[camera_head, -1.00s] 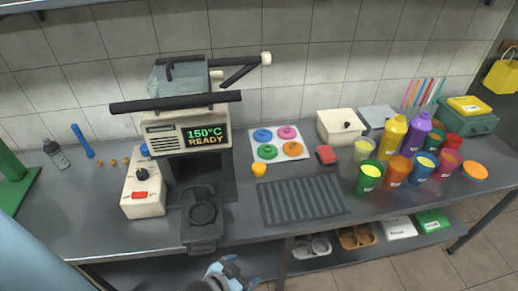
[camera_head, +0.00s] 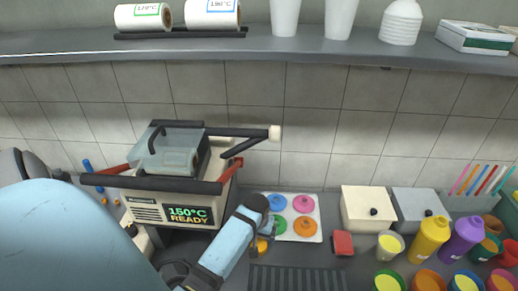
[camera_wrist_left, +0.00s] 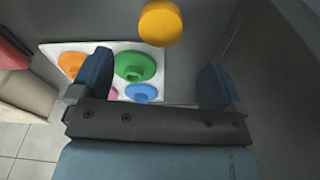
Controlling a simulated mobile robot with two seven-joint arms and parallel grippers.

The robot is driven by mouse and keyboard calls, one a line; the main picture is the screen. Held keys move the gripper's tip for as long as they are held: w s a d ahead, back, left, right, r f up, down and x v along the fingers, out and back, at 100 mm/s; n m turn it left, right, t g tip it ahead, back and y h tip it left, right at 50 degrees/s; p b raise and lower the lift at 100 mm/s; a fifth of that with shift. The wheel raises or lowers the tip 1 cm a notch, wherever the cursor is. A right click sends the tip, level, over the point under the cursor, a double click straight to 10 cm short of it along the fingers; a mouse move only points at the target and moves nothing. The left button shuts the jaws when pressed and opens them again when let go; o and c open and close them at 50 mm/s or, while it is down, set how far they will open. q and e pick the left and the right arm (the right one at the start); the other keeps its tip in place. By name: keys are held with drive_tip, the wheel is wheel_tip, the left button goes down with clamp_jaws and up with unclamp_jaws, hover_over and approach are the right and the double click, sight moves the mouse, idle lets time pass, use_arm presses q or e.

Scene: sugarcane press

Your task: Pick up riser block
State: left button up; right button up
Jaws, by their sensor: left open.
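My right gripper is in neither view now.
The white tray (camera_head: 318,231) with several coloured lids lies right of the gripper. A red block (camera_head: 343,243) and a white box (camera_head: 367,211) stand farther right. The press (camera_head: 165,190) stands left, its handle above the arm. A dark grooved mat (camera_head: 297,280) lies in front.

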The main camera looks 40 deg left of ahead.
sight(259, 245)
use_arm(q)
wheel_tip(259, 245, down, 3)
drive_tip(key=shift+a+f, duration=0.15)
drive_tip(key=shift+f, duration=0.05)
drive_tip(key=shift+w+a+f+p, duration=0.1)
drive_tip(key=shift+w+f+p, duration=0.1)
drive_tip(key=shift+f, duration=0.7)
drive_tip(key=shift+w+a+f+p, duration=0.1)
drive_tip(key=shift+w+f+p, duration=0.1)
drive_tip(key=shift+f, duration=0.7)
drive_tip(key=shift+w+f+p, duration=0.1)
drive_tip(key=shift+f+p, duration=0.1)
drive_tip(key=shift+f, duration=0.7)
drive_tip(key=c, duration=1)
drive_tip(key=shift+r, duration=0.1)
